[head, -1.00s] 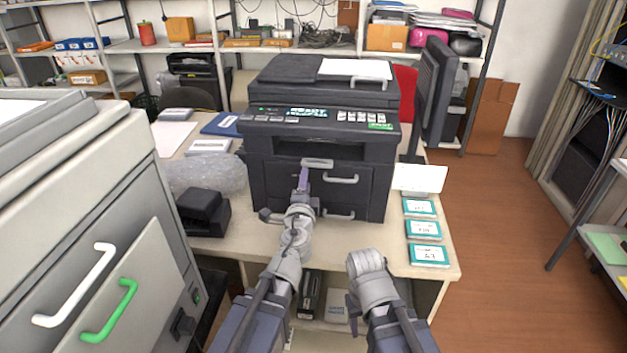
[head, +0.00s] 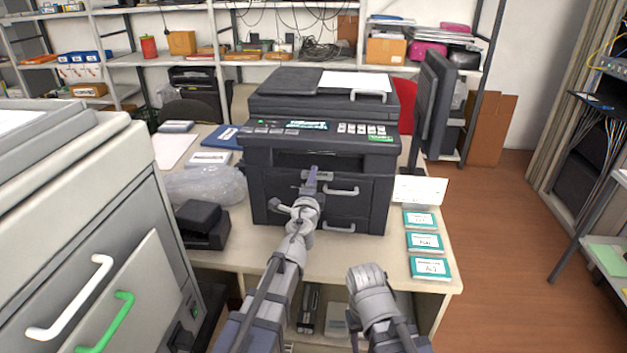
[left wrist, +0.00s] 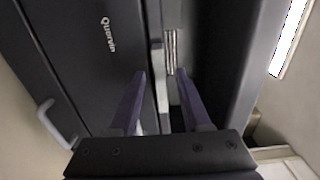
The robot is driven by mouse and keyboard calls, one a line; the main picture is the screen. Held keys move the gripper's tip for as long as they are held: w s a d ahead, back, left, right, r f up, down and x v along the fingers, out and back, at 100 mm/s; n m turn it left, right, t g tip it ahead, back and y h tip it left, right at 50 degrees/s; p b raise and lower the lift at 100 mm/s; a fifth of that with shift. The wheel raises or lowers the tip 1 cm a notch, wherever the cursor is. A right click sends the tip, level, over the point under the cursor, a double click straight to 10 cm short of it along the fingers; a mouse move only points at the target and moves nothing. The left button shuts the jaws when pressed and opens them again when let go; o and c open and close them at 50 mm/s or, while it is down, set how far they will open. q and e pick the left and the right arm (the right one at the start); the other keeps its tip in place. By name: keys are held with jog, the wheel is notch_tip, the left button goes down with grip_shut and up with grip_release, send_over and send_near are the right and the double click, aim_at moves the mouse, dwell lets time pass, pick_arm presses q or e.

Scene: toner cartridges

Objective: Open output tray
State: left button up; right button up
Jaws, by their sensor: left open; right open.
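The black printer (head: 320,140) stands on the desk, with a dark recess in its upper front. A light grey handle bar (head: 325,175) sits just below that recess, partly covered by my left gripper (head: 311,180). In the left wrist view the pale bar (left wrist: 158,80) lies between the two purple fingers of my left gripper (left wrist: 160,100), which are open on either side of it with gaps showing. The output tray looks closed. My right gripper (head: 358,300) is low in front of the desk, away from the printer; its fingers are mostly hidden.
Two more handles (head: 341,191) (head: 338,228) are on the printer's lower front. Several teal-edged boxes (head: 425,242) lie on the desk to the right, a black device (head: 202,222) to the left. A large grey machine (head: 110,230) stands at the left.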

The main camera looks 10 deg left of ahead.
pick_arm(q)
jog(key=shift+w, duration=0.1)
grip_shut()
dwell(0.3)
dwell(1.1)
